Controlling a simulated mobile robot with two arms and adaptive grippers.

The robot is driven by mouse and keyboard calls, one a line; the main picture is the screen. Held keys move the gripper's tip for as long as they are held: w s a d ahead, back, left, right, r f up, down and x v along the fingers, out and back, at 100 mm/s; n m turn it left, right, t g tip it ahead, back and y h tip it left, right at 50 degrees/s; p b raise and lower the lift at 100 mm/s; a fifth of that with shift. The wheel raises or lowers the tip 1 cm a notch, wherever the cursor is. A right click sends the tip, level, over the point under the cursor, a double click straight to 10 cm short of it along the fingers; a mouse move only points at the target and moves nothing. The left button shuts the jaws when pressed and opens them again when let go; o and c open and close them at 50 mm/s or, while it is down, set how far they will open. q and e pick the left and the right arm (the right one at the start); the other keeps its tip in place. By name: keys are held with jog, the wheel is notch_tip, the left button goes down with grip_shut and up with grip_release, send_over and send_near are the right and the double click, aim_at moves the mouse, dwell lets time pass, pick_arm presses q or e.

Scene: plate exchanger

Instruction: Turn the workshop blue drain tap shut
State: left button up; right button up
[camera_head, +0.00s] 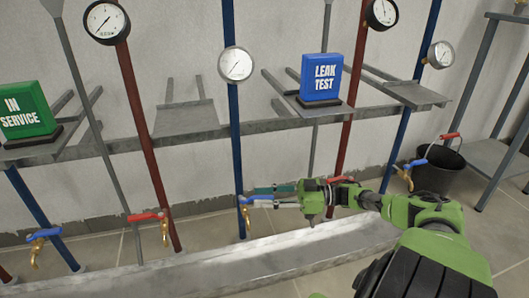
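Several taps with blue levers show in the head view. One blue tap (256,198) with a brass body sits low on the middle blue pipe, its lever pointing right. Another blue tap (45,234) is at the left, and a third blue tap (414,164) is at the right. No label shows which one is the workshop's. My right gripper (275,196) reaches in from the right at the middle blue tap. Its fingers are apart, one above and one below the lever's end; I cannot tell whether they touch it. My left gripper is out of view.
Red taps (147,217) sit between the blue ones. A metal trough (230,262) runs below. Gauges (236,64) and a grey rail with a blue LEAK TEST sign (321,78) and a green IN SERVICE sign (26,110) are above. A black bucket (434,172) stands right.

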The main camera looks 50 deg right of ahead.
jog(key=shift+s, duration=0.1)
jog(key=v, duration=1.1)
jog(key=shift+s+d, duration=0.25)
jog(key=shift+d, duration=0.05)
